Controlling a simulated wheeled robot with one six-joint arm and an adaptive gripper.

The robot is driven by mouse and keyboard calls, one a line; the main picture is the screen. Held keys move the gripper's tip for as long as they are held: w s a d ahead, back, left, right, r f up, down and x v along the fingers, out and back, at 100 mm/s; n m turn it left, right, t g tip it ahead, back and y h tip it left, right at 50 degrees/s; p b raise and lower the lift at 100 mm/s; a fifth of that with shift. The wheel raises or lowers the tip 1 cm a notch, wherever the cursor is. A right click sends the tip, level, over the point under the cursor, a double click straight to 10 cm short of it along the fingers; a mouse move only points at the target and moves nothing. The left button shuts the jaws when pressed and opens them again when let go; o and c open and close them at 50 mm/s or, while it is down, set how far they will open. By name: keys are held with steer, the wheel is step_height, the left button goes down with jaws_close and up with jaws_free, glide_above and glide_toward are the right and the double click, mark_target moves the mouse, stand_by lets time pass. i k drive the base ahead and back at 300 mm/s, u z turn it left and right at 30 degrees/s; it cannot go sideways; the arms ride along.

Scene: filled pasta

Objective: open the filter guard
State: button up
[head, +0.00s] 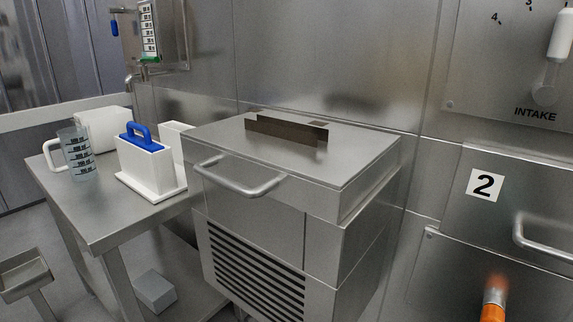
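A steel cabinet (254,226) with a dark slotted grille (258,272) on its front stands against the wall in the middle. Its flat lid (225,140) is down, with a bar handle (240,188) at the front edge and a dark brown upright strip (286,130) on top. No label shows which of these is the filter guard. My gripper is not in view.
A steel table (115,219) on the left holds a measuring jug (77,155), a white container (103,130) and a white holder with a blue handle (140,131). An INTAKE dial lever (561,35) is upper right. An orange-and-silver piece (493,308) is lower right. A grey block (154,291) lies low.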

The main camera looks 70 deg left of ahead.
mark_target(327, 181)
steer(key=u, duration=3.9)
steer(key=i, duration=0.15)
steer(key=u, duration=0.1)
